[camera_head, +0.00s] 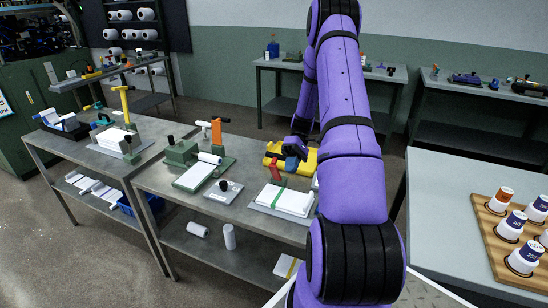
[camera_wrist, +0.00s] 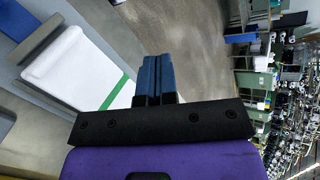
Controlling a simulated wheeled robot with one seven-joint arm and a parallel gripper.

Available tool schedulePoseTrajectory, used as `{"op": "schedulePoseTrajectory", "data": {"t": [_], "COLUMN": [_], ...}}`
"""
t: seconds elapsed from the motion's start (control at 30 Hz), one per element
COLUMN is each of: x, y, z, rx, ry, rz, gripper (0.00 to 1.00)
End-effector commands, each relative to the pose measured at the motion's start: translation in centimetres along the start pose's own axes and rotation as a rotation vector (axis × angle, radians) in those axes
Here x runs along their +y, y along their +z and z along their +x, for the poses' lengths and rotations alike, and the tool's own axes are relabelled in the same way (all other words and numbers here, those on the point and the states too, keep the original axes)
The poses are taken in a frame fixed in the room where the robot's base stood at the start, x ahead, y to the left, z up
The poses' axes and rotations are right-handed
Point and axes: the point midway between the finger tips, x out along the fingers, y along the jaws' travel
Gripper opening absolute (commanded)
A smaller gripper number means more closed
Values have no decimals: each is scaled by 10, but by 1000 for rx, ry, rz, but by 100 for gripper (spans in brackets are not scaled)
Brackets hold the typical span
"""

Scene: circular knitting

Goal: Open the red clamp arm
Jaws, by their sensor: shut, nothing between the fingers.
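The red clamp arm (camera_head: 274,168) stands up, slightly tilted, at the back edge of a fixture that holds a white block (camera_head: 285,198) with a green strip across it, on the middle metal table. My gripper (camera_head: 291,163) is just right of the red arm in the head view, over or in front of a yellow piece (camera_head: 272,150); I cannot tell whether it touches the red arm. In the wrist view my blue fingers (camera_wrist: 155,80) are together and empty, beside the white block (camera_wrist: 80,70). The red arm does not show in the wrist view.
Left on the same table are a green fixture (camera_head: 181,152), a small grey plate with a black knob (camera_head: 222,190) and an orange upright lever (camera_head: 216,132). My arm hides part of the table.

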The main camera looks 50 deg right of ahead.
Motion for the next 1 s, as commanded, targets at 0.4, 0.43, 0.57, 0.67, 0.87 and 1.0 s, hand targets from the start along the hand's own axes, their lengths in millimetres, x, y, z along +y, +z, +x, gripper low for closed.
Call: {"op": "schedulePoseTrajectory", "data": {"t": [0.4,0.43,0.57,0.67,0.87,1.0], "x": [-18,-18,-13,-9,-4,-4], "y": [-28,-30,-37,-41,-46,-50], "z": [37,39,51,58,66,66], "rx": [0,7,45,88,215,343], "ry": [228,246,325,385,503,581], "rz": [581,631,856,1027,1340,1543], "gripper": [0,0,0,0,0,0]}}
